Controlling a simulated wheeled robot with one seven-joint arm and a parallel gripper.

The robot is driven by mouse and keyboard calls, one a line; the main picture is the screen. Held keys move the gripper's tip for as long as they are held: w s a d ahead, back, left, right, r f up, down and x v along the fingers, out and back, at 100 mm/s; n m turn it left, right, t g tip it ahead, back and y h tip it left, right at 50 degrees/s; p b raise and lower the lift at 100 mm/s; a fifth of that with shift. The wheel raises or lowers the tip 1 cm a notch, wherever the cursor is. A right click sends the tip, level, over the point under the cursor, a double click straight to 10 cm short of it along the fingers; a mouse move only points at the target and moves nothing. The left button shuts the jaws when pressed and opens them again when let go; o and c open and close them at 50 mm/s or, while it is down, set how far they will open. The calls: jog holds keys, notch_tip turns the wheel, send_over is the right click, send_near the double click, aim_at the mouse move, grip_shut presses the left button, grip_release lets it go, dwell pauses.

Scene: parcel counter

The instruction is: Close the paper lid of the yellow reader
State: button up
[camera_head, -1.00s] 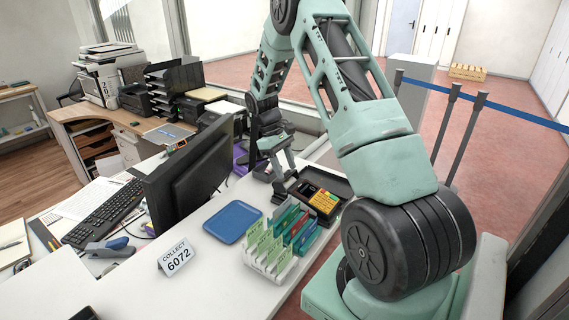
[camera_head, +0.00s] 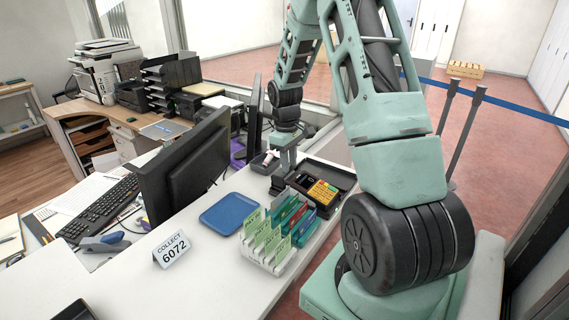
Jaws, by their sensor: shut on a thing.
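The yellow reader (camera_head: 322,191) is a dark device with a yellow keypad and a small screen. It lies in a black tray (camera_head: 343,177) near the counter's right edge. The sensed grip is on something at that end, but the fingertips are small and partly hidden, so I cannot make out the held part. The paper lid cannot be told apart clearly at this size.
A white rack of green, red and teal cards (camera_head: 268,258) stands just in front of the reader. A blue tray (camera_head: 231,213) lies to the left, by a black monitor (camera_head: 188,175). A sign reading COLLECT 6072 (camera_head: 173,249) stands nearer.

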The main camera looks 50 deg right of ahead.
jog(key=shift+s+f+t, duration=0.2)
jog(key=shift+s+t, duration=0.15)
jog(key=shift+t, duration=0.35)
jog(key=o, duration=1)
notch_tip(320, 180, up, 17)
jog(key=b, duration=0.3)
jog(key=shift+s+r, duration=0.2)
jog(key=shift+s, duration=0.25)
